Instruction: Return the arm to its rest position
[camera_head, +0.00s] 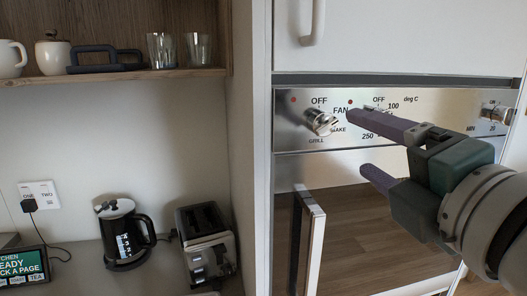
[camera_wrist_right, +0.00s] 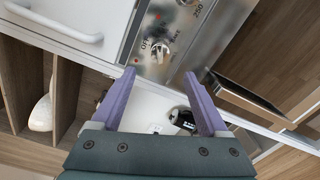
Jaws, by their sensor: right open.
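My right gripper (camera_head: 365,145) reaches in from the right in the head view, in front of the oven's control panel. Its two purple fingers are spread apart with nothing between them. It also shows in the right wrist view (camera_wrist_right: 162,95), open and empty. The oven's left knob (camera_head: 320,123) is to the left of the fingertips and apart from them. The knob also shows in the wrist view (camera_wrist_right: 160,50), beyond the fingertips. The middle dial is mostly hidden behind the upper finger. My left gripper does not show.
The oven door handle (camera_head: 306,240) stands out below the panel. A cabinet handle (camera_head: 313,24) is above. A tablet (camera_head: 22,268) is at the lower left.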

